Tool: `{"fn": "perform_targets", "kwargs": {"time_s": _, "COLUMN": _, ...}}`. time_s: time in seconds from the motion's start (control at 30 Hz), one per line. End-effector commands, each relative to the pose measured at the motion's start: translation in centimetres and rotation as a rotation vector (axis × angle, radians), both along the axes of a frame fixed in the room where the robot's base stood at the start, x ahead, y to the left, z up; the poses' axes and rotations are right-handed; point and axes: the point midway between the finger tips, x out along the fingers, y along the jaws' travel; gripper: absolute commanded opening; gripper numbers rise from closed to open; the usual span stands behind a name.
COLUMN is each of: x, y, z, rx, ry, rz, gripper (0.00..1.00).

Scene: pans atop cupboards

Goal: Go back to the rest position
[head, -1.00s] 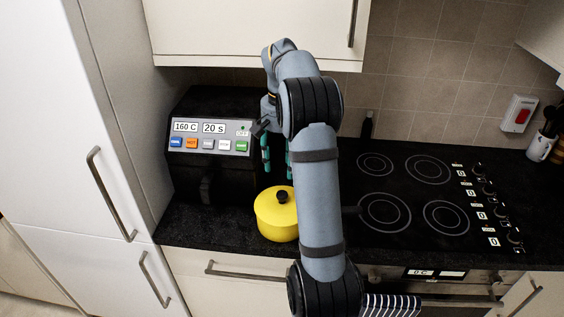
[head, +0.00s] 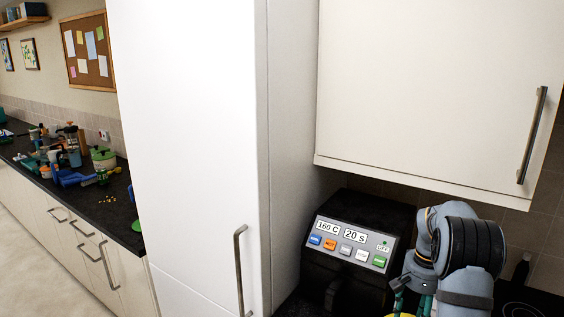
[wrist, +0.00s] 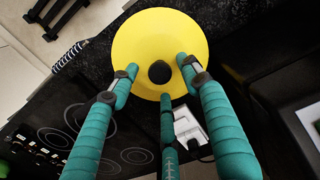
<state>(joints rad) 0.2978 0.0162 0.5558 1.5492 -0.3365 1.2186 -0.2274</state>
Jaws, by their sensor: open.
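My gripper (wrist: 158,85) has teal fingers, which are spread open and hold nothing. In the wrist view the yellow pot (wrist: 150,35) with its black lid knob (wrist: 159,72) is beneath the fingers. The fingertips overlap the lid's outline around the knob; I cannot tell how far above it they are. In the head view my gripper (head: 413,302) is at the bottom right edge, in front of the black appliance, with only part of the teal fingers showing. Only a sliver of yellow pot shows there at the bottom edge.
The black appliance (head: 335,290) with its button panel, reading 160 C and 20 S, stands beside a tall white cupboard (head: 190,130). A white wall cupboard (head: 430,90) hangs above it. The hob (wrist: 105,150) shows in the wrist view. A cluttered counter (head: 115,215) is at far left.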

Motion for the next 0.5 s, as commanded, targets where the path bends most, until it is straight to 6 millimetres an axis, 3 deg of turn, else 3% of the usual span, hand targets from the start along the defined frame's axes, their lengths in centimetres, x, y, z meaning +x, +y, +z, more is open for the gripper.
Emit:
{"fn": "perform_targets", "kwargs": {"time_s": 0.2, "x": -0.1, "y": 0.0, "z": -3.1, "rx": 0.002, "ry": 0.001, "rz": -0.002, "gripper": 0.47}}
{"fn": "perform_targets", "kwargs": {"time_s": 0.3, "x": 0.0, "y": 0.0, "z": -2.0, "rx": 0.000, "ry": -0.002, "rz": -0.002, "gripper": 0.47}}
{"fn": "perform_targets", "kwargs": {"time_s": 0.5, "x": 0.0, "y": 0.0, "z": -1.9, "rx": 0.001, "ry": -0.001, "rz": -0.001, "gripper": 0.47}}
